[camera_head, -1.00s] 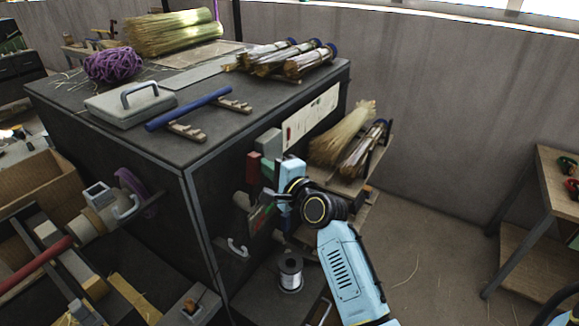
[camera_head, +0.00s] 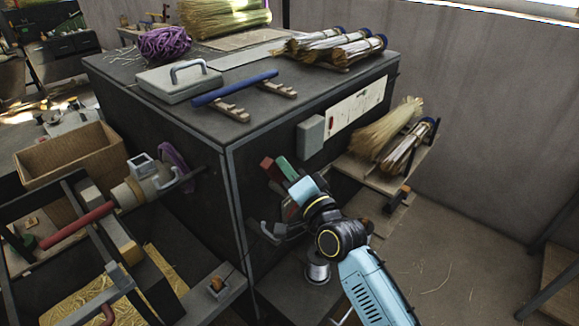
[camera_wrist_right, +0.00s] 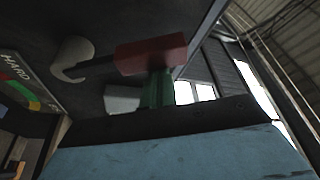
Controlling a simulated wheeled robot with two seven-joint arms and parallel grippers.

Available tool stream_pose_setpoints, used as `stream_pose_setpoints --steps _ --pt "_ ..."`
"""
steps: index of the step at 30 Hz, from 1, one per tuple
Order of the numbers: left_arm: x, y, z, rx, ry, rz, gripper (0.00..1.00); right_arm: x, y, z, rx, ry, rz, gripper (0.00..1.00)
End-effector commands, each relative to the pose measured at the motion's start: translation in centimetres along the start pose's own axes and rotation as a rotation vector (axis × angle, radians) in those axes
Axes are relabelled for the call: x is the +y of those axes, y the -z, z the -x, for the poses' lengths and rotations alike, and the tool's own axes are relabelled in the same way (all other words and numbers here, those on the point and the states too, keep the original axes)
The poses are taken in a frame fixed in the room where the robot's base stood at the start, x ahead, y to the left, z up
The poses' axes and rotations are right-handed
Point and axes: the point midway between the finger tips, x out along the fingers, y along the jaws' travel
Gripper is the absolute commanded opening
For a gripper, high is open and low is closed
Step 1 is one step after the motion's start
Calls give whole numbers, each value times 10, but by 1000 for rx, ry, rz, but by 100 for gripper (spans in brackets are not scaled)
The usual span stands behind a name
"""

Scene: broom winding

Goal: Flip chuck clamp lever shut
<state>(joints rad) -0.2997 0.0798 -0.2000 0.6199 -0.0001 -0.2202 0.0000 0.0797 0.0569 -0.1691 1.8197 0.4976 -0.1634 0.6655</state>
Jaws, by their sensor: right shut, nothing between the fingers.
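A lever with a red block-like grip (camera_head: 267,168) stands out from the dark cabinet's side. In the right wrist view its red grip (camera_wrist_right: 151,53) sits on a dark rod that runs to a pale rounded hub (camera_wrist_right: 73,58). My right gripper (camera_head: 284,169) is beside the red grip, its green fingers shut with nothing between them. The green fingers also show in the right wrist view (camera_wrist_right: 160,88), close against the grip's underside; whether they touch cannot be told. My blue arm hides the hub in the head view. My left gripper is not in view.
The dark cabinet (camera_head: 190,145) carries a grey case (camera_head: 180,82), a blue bar (camera_head: 235,88) and broom bundles. A grey block (camera_head: 310,137) is on its side above my wrist. A wire spool (camera_head: 318,270) stands below my arm.

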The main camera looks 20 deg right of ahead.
Motion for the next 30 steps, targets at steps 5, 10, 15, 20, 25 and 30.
stream_pose_setpoints --steps 5,10,15,20,25,30 --pt "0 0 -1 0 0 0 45 0 -5 1 -7 4 15 0" --pt "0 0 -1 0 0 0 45 0 -6 1 -9 3 16 0" --pt "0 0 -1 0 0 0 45 1 -7 2 -11 1 14 0" --pt "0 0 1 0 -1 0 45 1 -4 1 -13 1 15 0" --pt "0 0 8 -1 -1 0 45 -1 20 -5 -7 5 20 0" --pt "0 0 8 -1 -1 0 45 2 33 15 -7 3 15 0"
